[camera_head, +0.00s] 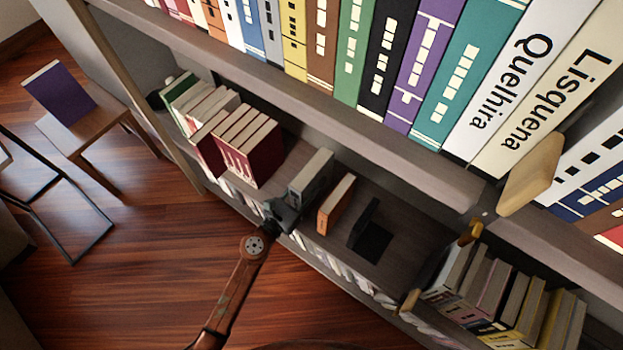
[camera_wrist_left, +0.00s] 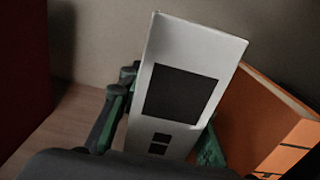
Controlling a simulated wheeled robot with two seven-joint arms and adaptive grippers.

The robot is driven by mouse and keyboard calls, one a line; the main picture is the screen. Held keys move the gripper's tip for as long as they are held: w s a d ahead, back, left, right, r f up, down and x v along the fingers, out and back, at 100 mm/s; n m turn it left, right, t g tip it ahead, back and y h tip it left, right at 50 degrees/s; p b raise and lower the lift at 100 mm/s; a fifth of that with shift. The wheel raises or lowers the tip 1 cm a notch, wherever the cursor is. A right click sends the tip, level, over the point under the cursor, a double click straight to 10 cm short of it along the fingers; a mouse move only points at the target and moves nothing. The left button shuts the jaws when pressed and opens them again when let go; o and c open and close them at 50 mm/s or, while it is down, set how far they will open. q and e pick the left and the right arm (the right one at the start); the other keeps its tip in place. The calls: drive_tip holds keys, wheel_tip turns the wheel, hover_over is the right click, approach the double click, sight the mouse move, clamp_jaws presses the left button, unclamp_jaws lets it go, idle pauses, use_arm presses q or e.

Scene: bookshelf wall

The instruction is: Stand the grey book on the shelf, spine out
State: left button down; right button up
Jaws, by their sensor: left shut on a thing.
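The grey book (camera_head: 312,176) is at the middle shelf, between the dark red books and an orange book. My left gripper (camera_head: 284,214) reaches in from the front and is shut on its near end. In the left wrist view the grey book (camera_wrist_left: 190,75) shows its pale spine with dark label blocks, facing the camera and leaning in the picture. The fingers of my left gripper (camera_wrist_left: 160,125) are on either side of it. Whether its bottom edge touches the shelf board (camera_head: 395,269) is hidden. My right gripper is not in view.
The orange book (camera_head: 336,204) stands close to the right, also in the left wrist view (camera_wrist_left: 268,115). A black bookend (camera_head: 371,238) is beyond it. Dark red books (camera_head: 252,150) stand to the left with a gap between. The upper shelf (camera_head: 330,110) overhangs behind.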

sight(295, 201)
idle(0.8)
use_arm(q)
drive_tip(key=c, duration=1.6)
unclamp_jaws()
drive_tip(key=shift+r, duration=0.1)
drive_tip(key=shift+o, duration=1.4)
drive_tip(key=v, duration=1.2)
drive_tip(key=shift+f, duration=0.2)
